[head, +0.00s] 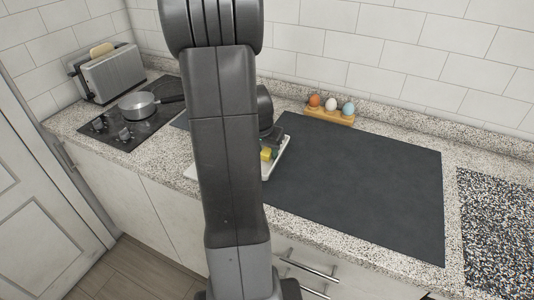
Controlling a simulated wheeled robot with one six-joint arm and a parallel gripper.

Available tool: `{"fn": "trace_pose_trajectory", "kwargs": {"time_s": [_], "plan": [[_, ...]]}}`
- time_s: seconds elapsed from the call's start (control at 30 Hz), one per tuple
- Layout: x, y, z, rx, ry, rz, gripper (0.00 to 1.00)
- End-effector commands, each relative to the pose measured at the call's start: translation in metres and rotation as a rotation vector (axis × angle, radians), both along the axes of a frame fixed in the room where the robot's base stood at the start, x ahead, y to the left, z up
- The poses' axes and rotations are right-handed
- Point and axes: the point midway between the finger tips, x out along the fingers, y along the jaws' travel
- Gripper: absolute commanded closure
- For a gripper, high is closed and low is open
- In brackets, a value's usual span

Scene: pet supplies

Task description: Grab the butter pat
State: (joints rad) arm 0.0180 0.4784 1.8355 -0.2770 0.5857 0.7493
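A small yellow block that looks like the butter pat (266,154) shows just right of my arm. It is over a white-rimmed tray (285,156) on the counter, and a greenish part shows beside it. My gripper (271,141) is dark and partly hidden behind my arm, right above the yellow block. I cannot tell whether its fingers touch the block or how far apart they are. Most of the tray is hidden behind my arm.
A dark mat (360,180) lies clear to the right. An egg holder (330,115) with three eggs stands behind it. A pot (138,105) sits on the cooktop (112,130) at left, with a toaster (112,73) behind. A speckled panel (495,230) lies far right.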

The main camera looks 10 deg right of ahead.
Motion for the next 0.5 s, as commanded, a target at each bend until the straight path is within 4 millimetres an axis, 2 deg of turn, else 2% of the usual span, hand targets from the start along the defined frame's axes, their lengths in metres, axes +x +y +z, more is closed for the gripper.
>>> {"fn": "trace_pose_trajectory", "kwargs": {"time_s": [0.17, 0.3, 0.33, 0.5], "plan": [[0.0000, -0.0001, 0.0001, 0.000, 0.000, 0.000, 0.62], [0.0000, -0.0001, 0.0002, 0.000, 0.000, 0.000, 0.89], [0.0000, -0.0001, 0.0002, 0.000, 0.000, -0.001, 0.93], [0.0000, -0.0001, 0.0003, 0.000, 0.000, -0.001, 0.93]]}}
